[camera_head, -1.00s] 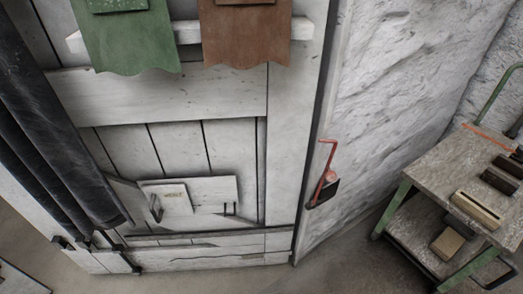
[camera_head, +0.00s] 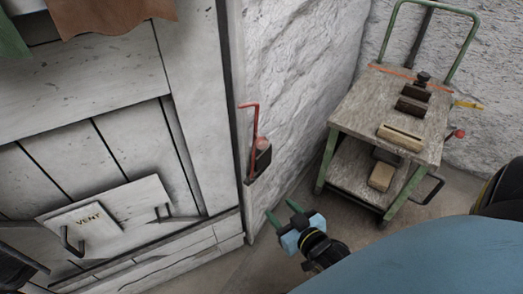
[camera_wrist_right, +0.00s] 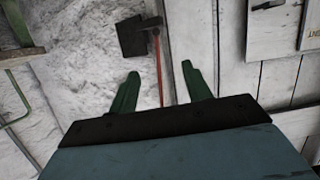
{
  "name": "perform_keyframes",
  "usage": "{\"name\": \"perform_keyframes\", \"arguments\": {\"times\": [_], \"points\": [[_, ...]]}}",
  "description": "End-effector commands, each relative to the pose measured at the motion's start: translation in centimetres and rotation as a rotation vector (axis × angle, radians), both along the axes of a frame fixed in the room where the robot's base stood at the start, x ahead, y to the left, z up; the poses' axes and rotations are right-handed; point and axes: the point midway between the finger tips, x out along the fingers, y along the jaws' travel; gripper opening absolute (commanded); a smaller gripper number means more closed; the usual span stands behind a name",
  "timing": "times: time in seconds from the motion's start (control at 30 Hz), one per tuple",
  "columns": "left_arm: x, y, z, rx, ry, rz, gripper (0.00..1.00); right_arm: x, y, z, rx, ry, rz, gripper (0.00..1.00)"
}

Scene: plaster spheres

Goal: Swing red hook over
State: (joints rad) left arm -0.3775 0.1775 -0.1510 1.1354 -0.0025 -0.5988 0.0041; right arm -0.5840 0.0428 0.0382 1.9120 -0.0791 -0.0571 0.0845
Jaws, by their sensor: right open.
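The red hook (camera_head: 255,128) stands upright on a dark bracket (camera_head: 260,162) on the rough white wall, just right of the panelled door (camera_head: 187,42). Its bent top points left toward the door frame. My right gripper (camera_head: 282,209) is open and empty, below and right of the hook and apart from it in the head view. In the right wrist view the green fingers (camera_wrist_right: 160,70) are spread, and the red hook (camera_wrist_right: 158,66) shows as a thin bar beyond the gap between them. My left gripper is not in view.
A green-framed cart (camera_head: 352,103) with blocks on top and on its lower shelf stands right of the wall. A white VENT flap (camera_head: 110,222) with dark handles is low on the door. Floor shows between wall and cart.

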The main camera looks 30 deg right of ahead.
Motion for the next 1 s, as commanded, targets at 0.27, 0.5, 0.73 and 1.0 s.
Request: {"name": "perform_keyframes", "arguments": {"times": [0.27,0.5,0.73,1.0], "points": [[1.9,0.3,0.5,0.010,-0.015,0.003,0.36,0.4,-1.4,11.1,-0.024,-0.266,-0.029,0.49],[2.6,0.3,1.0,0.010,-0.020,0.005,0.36,1.6,-1.6,12.7,-0.029,-0.302,-0.031,0.49],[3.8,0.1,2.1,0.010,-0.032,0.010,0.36,5.6,-1.8,12.7,-0.029,-0.304,-0.030,0.49],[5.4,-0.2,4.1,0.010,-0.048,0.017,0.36,10.5,-2.1,12.6,-0.028,-0.301,-0.029,0.49]]}}
